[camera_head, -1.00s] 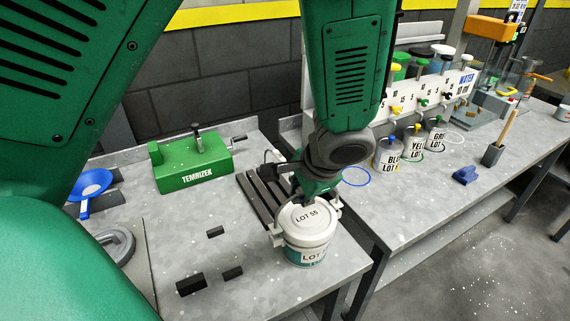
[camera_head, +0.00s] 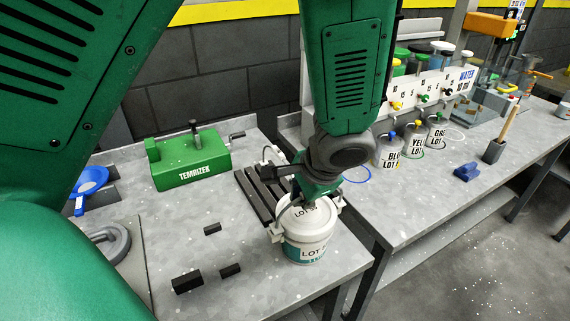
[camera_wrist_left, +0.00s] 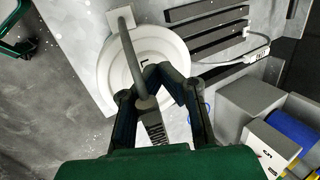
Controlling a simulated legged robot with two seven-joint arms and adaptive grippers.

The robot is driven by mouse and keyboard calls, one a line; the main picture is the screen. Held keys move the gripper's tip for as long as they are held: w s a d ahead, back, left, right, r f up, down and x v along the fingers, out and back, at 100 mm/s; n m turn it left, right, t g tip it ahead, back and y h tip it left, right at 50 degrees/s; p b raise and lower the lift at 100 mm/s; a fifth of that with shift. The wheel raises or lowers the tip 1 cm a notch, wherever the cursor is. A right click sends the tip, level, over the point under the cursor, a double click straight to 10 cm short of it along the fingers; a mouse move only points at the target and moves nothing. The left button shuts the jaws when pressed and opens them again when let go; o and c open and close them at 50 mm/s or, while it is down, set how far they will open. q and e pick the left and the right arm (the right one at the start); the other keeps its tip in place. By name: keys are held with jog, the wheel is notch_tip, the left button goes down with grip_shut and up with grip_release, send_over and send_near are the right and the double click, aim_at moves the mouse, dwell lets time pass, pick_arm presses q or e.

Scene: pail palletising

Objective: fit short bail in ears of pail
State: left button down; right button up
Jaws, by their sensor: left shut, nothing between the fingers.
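The white pail (camera_head: 305,247) with a teal band and a "LOT" label stands upright near the front edge of the left bench. A pale ear (camera_head: 275,232) shows on its left side and another (camera_head: 341,202) on its right. My left gripper (camera_head: 303,201) is over the pail's lid, its fingers shut and empty. In the left wrist view the fingertips (camera_wrist_left: 165,72) meet above the white lid (camera_wrist_left: 103,65). My right gripper is out of view.
Dark slats (camera_head: 258,196) lie behind the pail. A green "TEMRIZEK" device (camera_head: 190,165) stands at the back left. Small black blocks (camera_head: 187,283) lie left of the pail. Labelled pots (camera_head: 388,152) stand on the right bench. The bench front between blocks and pail is clear.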

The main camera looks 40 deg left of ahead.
pick_arm(q)
jog(key=shift+d+r+m+y+p, duration=0.2)
jog(key=shift+m+y+p, duration=0.1)
dwell(0.4)
dwell(0.5)
jog(key=shift+w+a+h+p, duration=0.2)
jog(key=shift+a+h+p, duration=0.25)
jog(key=shift+a+p, duration=0.15)
jog(key=shift+w+a+h+p, duration=0.15)
jog(key=shift+a+h+p, duration=0.3)
jog(key=shift+p, duration=0.15)
